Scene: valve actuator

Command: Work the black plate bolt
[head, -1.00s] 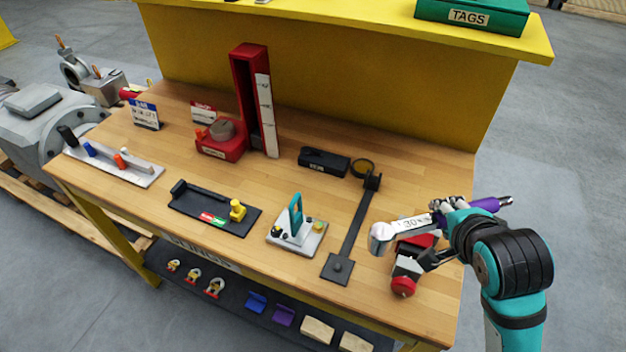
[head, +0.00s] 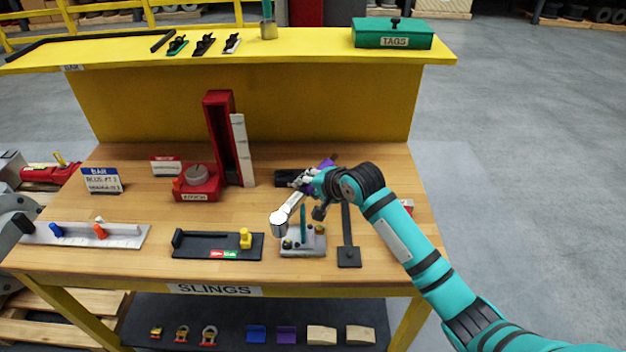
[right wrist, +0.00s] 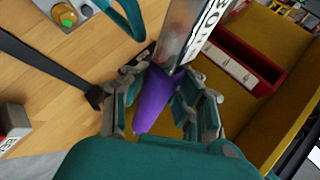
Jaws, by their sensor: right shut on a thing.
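A black plate (head: 195,246) lies near the table's front edge, with a yellow knob (head: 246,239) at its right end and a red-green label. Another small square black plate (head: 349,260) with a bolt-like knob sits at the near end of a long black bar. The purple handle also shows between the fingers in the right wrist view (right wrist: 155,102). The tool's round head is seen over the grey block, between the two plates; its height is unclear. My left gripper is out of view.
The grey block with a teal handle (head: 303,228) stands between the plates. A red stand (head: 220,135) rises behind, and a grey rail (head: 85,234) lies at left. A yellow shelf (head: 300,47) overhangs the back. Bare wood lies mid-table.

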